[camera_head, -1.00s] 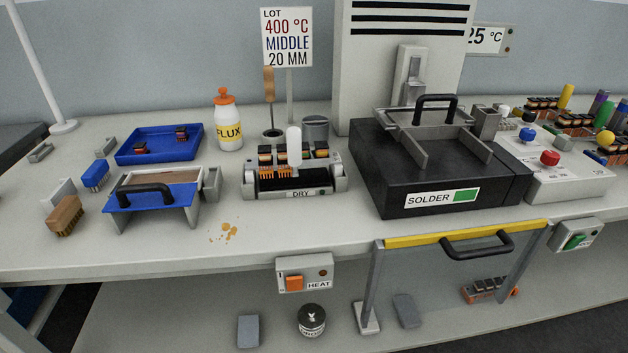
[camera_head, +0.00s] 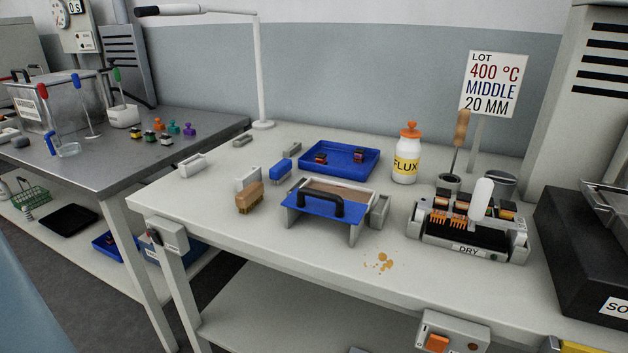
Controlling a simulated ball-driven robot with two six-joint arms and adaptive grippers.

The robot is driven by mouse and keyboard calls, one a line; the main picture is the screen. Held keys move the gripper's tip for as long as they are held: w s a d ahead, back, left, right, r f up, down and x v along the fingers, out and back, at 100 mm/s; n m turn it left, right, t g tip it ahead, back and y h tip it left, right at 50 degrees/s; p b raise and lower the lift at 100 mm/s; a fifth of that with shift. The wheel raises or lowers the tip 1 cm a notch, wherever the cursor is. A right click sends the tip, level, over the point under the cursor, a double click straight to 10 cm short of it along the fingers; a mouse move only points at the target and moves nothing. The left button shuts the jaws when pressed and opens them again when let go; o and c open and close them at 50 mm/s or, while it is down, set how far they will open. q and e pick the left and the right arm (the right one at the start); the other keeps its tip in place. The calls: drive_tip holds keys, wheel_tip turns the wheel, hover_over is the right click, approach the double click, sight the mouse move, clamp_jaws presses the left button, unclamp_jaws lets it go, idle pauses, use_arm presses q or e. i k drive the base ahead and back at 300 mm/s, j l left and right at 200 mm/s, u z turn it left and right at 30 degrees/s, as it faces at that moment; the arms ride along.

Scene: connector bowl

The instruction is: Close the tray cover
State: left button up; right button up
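A small grey tray on legs (camera_head: 353,232) stands on the light bench near the middle of the view. A blue cover panel (camera_head: 312,204) with a black handle (camera_head: 322,203) lies over its front part. The brown inside (camera_head: 345,192) shows behind the panel, so the tray looks partly uncovered. Neither of my grippers is in view.
A blue open tray (camera_head: 352,168) with small parts lies behind it. A brown brush (camera_head: 248,199) and blue brush (camera_head: 280,170) lie to its left. The flux bottle (camera_head: 405,160) and DRY rack (camera_head: 468,232) stand to the right.

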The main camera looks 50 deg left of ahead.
sight(327, 205)
drive_tip(key=j+u, duration=0.1)
drive_tip(key=u, duration=1.35)
